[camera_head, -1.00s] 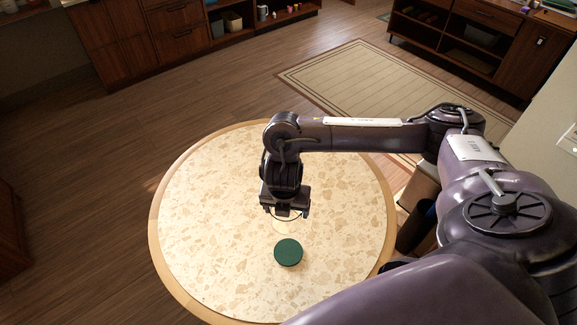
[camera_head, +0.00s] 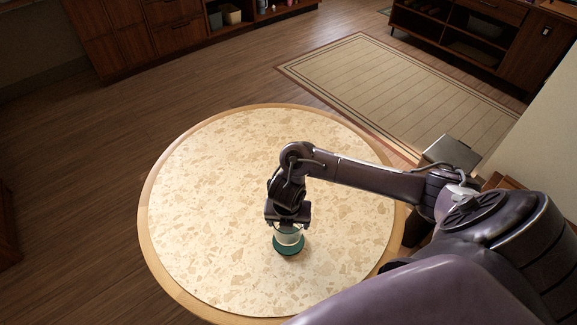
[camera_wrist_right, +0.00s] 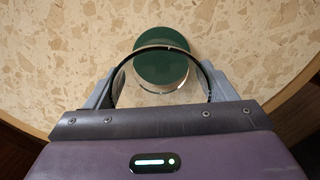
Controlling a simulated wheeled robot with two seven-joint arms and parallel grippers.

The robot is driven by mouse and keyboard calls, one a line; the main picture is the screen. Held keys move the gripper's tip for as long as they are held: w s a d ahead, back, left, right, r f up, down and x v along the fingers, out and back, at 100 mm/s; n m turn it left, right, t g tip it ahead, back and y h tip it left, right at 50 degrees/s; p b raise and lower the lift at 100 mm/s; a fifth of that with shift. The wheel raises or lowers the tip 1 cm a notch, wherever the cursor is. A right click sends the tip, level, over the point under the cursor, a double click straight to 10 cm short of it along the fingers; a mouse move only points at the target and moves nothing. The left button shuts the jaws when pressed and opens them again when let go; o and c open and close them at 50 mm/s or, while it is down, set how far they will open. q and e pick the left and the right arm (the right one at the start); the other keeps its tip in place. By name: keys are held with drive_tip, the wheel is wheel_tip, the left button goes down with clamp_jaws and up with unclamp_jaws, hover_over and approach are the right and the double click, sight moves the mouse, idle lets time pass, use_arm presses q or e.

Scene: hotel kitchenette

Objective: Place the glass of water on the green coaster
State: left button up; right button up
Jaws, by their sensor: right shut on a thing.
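The round green coaster (camera_head: 289,252) lies on the round table, and it also shows in the wrist view (camera_wrist_right: 163,40). My right gripper (camera_head: 288,223) points down over it, shut on the clear glass of water (camera_head: 289,236). In the wrist view the gripper's two fingers (camera_wrist_right: 160,82) clasp the glass (camera_wrist_right: 160,92) from both sides. The glass appears upright and overlaps the coaster in both views. I cannot tell whether its base touches the coaster or hangs just above it. My left gripper is not in view.
The round table (camera_head: 200,190) has a speckled stone top and a wooden rim. Its top is otherwise clear. A striped rug (camera_head: 400,85) lies on the wood floor behind, with dark cabinets (camera_head: 150,35) along the back.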

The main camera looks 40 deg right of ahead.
drive_tip(key=shift+f, duration=2)
drive_tip(key=shift+b, duration=0.35)
drive_tip(key=shift+f, duration=0.2)
drive_tip(key=o, duration=1.1)
drive_tip(key=shift+r, duration=0.1)
drive_tip(key=r+p, duration=0.2)
drive_tip(key=r, duration=0.2)
drive_tip(key=s+r+p, duration=0.1)
drive_tip(key=r, duration=0.3)
drive_tip(key=a+r+p, duration=0.1)
drive_tip(key=r+p, duration=0.1)
drive_tip(key=r, duration=0.2)
drive_tip(key=shift+s+a+p, duration=0.1)
drive_tip(key=shift+s+p, duration=0.15)
drive_tip(key=shift+p, duration=0.1)
